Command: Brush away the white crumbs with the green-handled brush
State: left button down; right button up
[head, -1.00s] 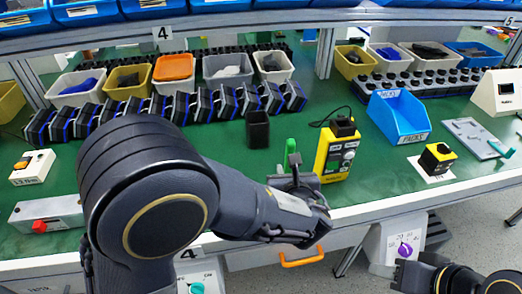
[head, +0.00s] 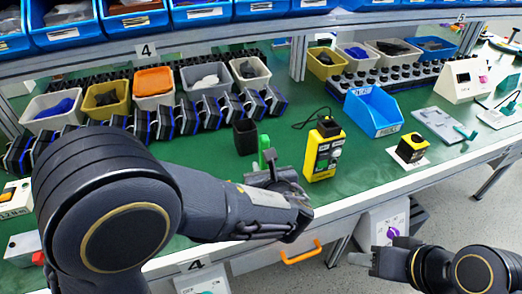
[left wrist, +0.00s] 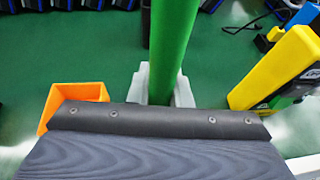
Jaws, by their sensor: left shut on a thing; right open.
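The green brush handle (head: 264,152) stands up at my left gripper (head: 270,184), over the front part of the green bench. In the left wrist view the green handle (left wrist: 168,40) runs up the middle between pale finger parts (left wrist: 150,85). My left gripper is shut on it. The brush's bristles cannot be made out. A dark riveted block fills the bottom of the left wrist view and hides what lies below. No white crumbs can be made out in either view. My right gripper (head: 382,256) is open and empty at the lower right, in front of the bench.
A yellow switch box (head: 322,150) stands just right of my left gripper, with a black cup (head: 245,137) behind. An orange open box (left wrist: 75,98) shows at left in the left wrist view. A blue bin (head: 373,112) stands farther right. Green bench top (head: 345,170) is bare between them.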

pick_arm(q)
jog(key=shift+r+p, duration=1.4)
jog(key=shift+r, duration=0.6)
